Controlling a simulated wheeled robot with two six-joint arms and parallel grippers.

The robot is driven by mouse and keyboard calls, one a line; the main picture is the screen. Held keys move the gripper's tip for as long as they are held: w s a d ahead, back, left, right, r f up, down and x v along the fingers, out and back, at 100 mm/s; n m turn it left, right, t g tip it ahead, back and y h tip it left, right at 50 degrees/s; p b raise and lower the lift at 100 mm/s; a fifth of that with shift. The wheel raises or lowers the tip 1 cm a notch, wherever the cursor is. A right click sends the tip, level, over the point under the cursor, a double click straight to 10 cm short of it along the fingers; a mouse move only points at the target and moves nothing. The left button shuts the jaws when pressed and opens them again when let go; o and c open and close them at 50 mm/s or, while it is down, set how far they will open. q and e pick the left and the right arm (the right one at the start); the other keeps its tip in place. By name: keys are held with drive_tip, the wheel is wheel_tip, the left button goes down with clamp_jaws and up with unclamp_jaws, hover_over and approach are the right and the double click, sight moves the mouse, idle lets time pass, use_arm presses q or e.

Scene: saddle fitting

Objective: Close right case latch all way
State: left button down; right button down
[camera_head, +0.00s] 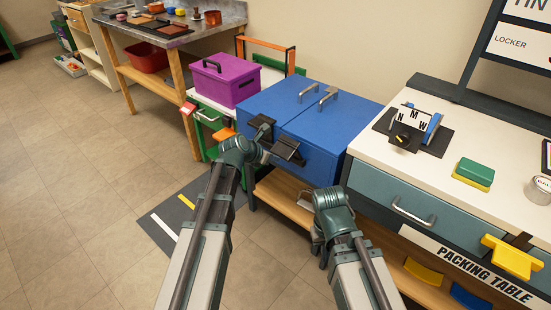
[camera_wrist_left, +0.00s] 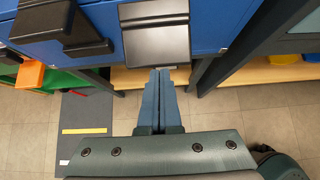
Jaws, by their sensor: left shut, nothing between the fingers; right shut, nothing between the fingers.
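The blue case (camera_head: 318,128) stands closed on the bench, with two grey handles on its lid. The right case latch (camera_head: 287,149) is a dark flap on its front; it seems to slope outward from the face. It fills the top middle of the left wrist view (camera_wrist_left: 157,40). The left latch (camera_head: 262,129) is beside it, also in the left wrist view (camera_wrist_left: 62,28). My left gripper (camera_head: 266,157) is shut and empty, its fingertips (camera_wrist_left: 160,71) at the right latch's lower edge; contact is unclear. My right gripper (camera_head: 320,250) is shut and empty, low before the case.
A purple box (camera_head: 222,80) stands left of the case. An orange block (camera_head: 222,134) sits below it. The packing table (camera_head: 375,150) stands right of the case, with a compass-like device (camera_head: 412,128) and a green-yellow sponge (camera_head: 473,173). The floor in front is open, with a dark mat (camera_head: 185,215).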

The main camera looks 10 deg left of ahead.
sight(288, 142)
use_arm(q)
drive_tip(key=w+r+p, duration=0.1)
drive_tip(key=w+d+r+p, duration=0.1)
drive_tip(key=r, duration=0.1)
drive_tip(key=shift+w+d+r+p, duration=0.1)
drive_tip(key=shift+d+r+p, duration=0.05)
drive_tip(key=shift+p, duration=0.25)
drive_tip(key=shift+w+d+r+p, duration=0.35)
drive_tip(key=shift+w+r+p, duration=0.1)
drive_tip(key=shift+w, duration=0.15)
drive_tip(key=shift+w+d+r+p, duration=0.3)
drive_tip(key=shift+w+r+p, duration=0.15)
drive_tip(key=shift+w, duration=0.1)
drive_tip(key=shift+w+d+r, duration=0.1)
drive_tip(key=shift+w, duration=0.05)
drive_tip(key=shift+s+a, duration=0.25)
drive_tip(key=shift+s, duration=0.3)
drive_tip(key=s+a+r+p, duration=0.3)
drive_tip(key=s+r+p, duration=0.1)
drive_tip(key=r+p, duration=0.5)
drive_tip(key=shift+s+r+p, duration=0.3)
drive_tip(key=shift+s+p, duration=0.1)
